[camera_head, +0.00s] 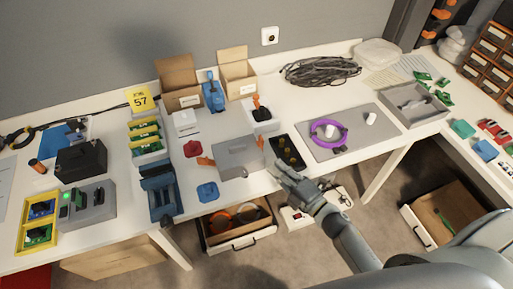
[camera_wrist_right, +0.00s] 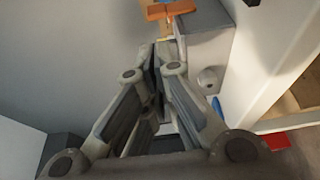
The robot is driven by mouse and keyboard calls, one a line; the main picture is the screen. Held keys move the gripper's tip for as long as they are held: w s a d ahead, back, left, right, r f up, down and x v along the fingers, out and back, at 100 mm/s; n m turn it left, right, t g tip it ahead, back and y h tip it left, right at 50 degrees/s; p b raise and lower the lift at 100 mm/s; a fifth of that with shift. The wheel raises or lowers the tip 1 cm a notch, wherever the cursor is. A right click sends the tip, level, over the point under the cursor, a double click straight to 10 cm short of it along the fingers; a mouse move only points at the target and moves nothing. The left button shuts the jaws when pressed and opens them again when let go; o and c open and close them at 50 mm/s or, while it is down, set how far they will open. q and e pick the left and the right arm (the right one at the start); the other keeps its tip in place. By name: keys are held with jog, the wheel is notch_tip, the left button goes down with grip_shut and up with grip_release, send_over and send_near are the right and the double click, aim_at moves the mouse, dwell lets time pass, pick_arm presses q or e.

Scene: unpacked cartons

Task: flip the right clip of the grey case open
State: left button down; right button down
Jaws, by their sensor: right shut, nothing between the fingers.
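The grey case (camera_head: 240,158) lies near the front edge of the table, with its lid down. An orange left clip (camera_head: 205,161) sticks out at its left side. The orange right clip (camera_head: 262,143) is at its right side; I cannot tell its exact position. My right gripper (camera_head: 282,168) is shut and empty, just right of the case near the table edge. In the right wrist view, the gripper (camera_wrist_right: 160,52) points toward an orange clip (camera_wrist_right: 170,9) beside the grey case (camera_wrist_right: 207,20), with a visible gap. My left gripper is not in view.
A black tray with round yellowish parts (camera_head: 287,152) is close behind my right gripper. A blue dish (camera_head: 207,191) and a blue device (camera_head: 160,190) stand left of the case. A grey mat (camera_head: 340,146) with a purple ring (camera_head: 343,132) lies to the right.

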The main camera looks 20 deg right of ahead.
aim_at(257, 153)
jog(key=shift+w, duration=0.1)
jog(key=shift+w+a, duration=0.15)
jog(key=shift+w, duration=0.15)
jog(key=b+x, duration=0.1)
jog(key=x, duration=0.8)
jog(key=shift+w+a, duration=0.1)
jog(key=shift+b, duration=0.3)
